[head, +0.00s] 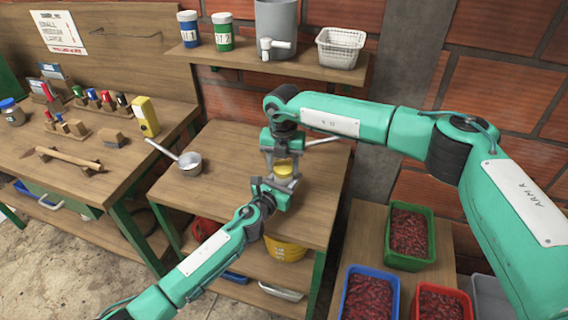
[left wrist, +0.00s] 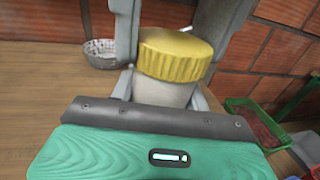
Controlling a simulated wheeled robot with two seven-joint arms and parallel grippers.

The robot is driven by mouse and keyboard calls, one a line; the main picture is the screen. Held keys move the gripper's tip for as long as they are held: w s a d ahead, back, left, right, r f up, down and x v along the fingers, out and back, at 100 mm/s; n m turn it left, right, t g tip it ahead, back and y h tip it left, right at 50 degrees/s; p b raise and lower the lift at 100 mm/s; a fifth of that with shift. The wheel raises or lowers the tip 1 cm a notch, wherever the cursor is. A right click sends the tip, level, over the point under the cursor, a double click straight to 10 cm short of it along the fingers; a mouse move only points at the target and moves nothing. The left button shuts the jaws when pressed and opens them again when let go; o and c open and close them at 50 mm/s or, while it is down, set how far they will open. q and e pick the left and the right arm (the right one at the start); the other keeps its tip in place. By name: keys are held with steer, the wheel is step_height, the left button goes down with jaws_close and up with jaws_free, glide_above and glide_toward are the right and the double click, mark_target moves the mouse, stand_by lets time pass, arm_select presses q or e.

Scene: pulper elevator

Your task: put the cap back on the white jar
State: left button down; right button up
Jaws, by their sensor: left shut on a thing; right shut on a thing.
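The white jar (left wrist: 165,92) stands upright in the left wrist view, with the yellow cap (left wrist: 175,55) at its mouth. My right gripper (head: 284,163) points down from above and is shut on the cap, a finger on each side. The grippers hide most of the jar in the head view.
The jar is over the middle table (head: 225,205), where a small saucepan (head: 190,163) stands to the left. A shelf above holds a blue tin (head: 188,28), a green tin (head: 222,32), a grey urn (head: 277,18) and a white basket (head: 341,50). Crates of red cherries (head: 410,236) stand at right.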

steer(key=m, duration=0.4)
steer(key=shift+w+a+m, duration=0.1)
steer(key=shift+a+m, duration=0.05)
steer(key=shift+m, duration=0.25)
steer(key=m, duration=0.6)
steer(key=shift+w, duration=0.1)
steer(key=m, duration=0.6)
steer(key=shift+w+a, duration=0.1)
steer(key=shift+w, duration=0.05)
steer(key=shift+a+m, duration=0.1)
steer(key=shift+m, duration=0.8)
steer(key=shift+a+r+m, duration=0.1)
steer(key=shift+a+m, duration=0.5)
steer(key=shift+m, duration=0.5)
steer(key=shift+d+m, duration=0.35)
steer(key=shift+m, duration=0.35)
steer(key=shift+d, duration=0.2)
